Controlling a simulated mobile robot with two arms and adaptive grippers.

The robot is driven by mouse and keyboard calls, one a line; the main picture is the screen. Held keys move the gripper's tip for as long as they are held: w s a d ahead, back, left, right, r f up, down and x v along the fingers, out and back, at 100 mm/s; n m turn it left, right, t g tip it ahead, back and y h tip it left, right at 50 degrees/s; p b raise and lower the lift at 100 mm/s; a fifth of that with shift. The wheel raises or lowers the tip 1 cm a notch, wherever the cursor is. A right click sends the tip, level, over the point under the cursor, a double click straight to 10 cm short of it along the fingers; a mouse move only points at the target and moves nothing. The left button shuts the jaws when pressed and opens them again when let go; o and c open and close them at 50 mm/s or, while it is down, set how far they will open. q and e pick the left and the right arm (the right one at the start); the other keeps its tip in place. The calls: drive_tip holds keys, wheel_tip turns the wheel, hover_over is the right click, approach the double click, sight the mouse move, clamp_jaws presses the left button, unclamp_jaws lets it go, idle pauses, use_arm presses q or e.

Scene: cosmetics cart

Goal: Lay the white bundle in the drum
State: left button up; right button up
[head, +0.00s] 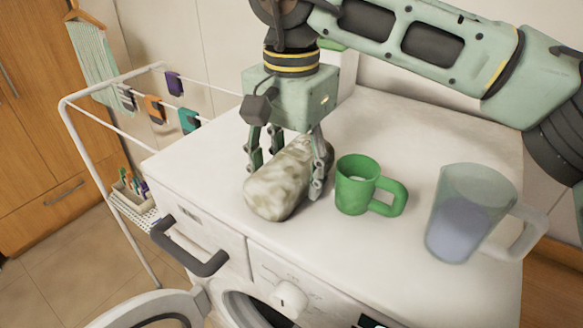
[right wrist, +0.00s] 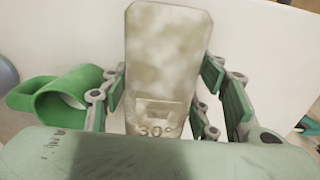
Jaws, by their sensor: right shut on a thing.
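The white bundle (head: 278,187) is a mottled off-white roll on top of the washing machine, left of the green mug. My right gripper (head: 288,163) comes down from above and is shut on it, with fingers on both sides. In the right wrist view the bundle (right wrist: 166,60) stands between the finger pads and bears a "30°" mark. I cannot tell whether it rests on the top or is just lifted. The drum opening (head: 252,309) shows only partly at the bottom edge; its inside is mostly hidden. My left gripper is not in view.
A green mug (head: 352,188) stands close right of my gripper, with a translucent measuring jug (head: 463,215) farther right. The washer's round door (head: 150,305) stands open at the lower left. A dark handle (head: 188,250) juts from the drawer. A drying rack (head: 66,115) stands left.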

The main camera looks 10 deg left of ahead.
drive_tip(key=o, duration=1.1)
drive_tip(key=shift+f, duration=0.1)
drive_tip(key=shift+c, duration=0.2)
drive_tip(key=o, duration=0.4)
drive_tip(key=shift+c, duration=0.2)
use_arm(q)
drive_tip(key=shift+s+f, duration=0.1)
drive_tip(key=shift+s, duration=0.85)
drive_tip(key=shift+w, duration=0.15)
